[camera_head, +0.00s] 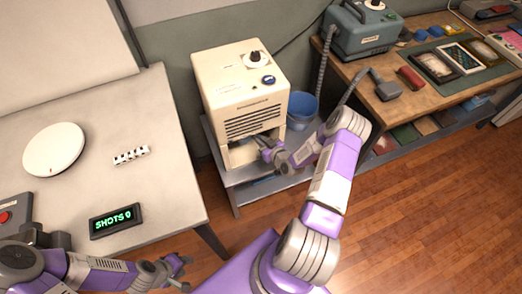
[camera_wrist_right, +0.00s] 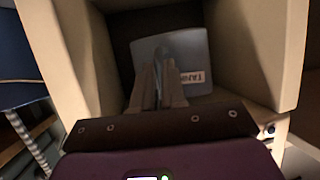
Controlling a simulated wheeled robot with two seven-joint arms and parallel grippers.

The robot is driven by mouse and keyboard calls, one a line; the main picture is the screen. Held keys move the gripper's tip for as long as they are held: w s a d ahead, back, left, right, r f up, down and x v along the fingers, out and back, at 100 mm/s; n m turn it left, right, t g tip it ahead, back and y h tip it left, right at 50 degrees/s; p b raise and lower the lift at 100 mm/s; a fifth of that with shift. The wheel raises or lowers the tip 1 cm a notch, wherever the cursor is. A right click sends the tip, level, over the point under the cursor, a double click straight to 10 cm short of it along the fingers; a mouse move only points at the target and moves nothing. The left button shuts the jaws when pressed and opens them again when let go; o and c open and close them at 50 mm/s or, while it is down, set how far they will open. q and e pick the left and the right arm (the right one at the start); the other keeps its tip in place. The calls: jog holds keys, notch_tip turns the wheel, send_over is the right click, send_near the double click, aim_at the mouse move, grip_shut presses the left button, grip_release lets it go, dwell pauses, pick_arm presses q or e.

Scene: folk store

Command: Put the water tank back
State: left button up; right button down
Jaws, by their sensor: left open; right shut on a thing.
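The cream dehumidifier-like machine (camera_head: 243,90) has a dark knob on top and a grille on its front. Its lower bay shows in the right wrist view, framed by cream walls (camera_wrist_right: 68,55). The grey water tank (camera_wrist_right: 196,52), with a label reading TANK, sits inside this bay, slightly tilted in the picture. My right gripper (camera_head: 264,150) reaches into the bay, and in the wrist view its fingers (camera_wrist_right: 158,78) are shut on the tank's front. The fingers hide part of the tank. My left gripper (camera_head: 181,272) is open and empty, low in the head view, away from the machine.
The machine stands on a low grey metal stand (camera_head: 232,184). A blue bucket (camera_head: 301,108) is close on its right. A grey table (camera_head: 110,115) with a SHOTS display (camera_head: 116,221) is at left. A wooden bench (camera_head: 412,100) with a vacuum-like machine (camera_head: 362,32) is at right.

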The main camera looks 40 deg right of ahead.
jog(key=f+b, duration=0.1)
jog(key=f, duration=0.3)
jog(key=f+b, duration=0.1)
jog(key=f, duration=0.1)
jog(key=shift+w+f+b, duration=0.3)
jog(key=shift+w+f, duration=0.05)
jog(key=shift+w+d+f, duration=0.15)
jog(key=shift+f, duration=0.1)
jog(key=shift+r, duration=0.1)
jog(key=shift+b, duration=0.3)
jog(key=c, duration=1.2)
grip_release()
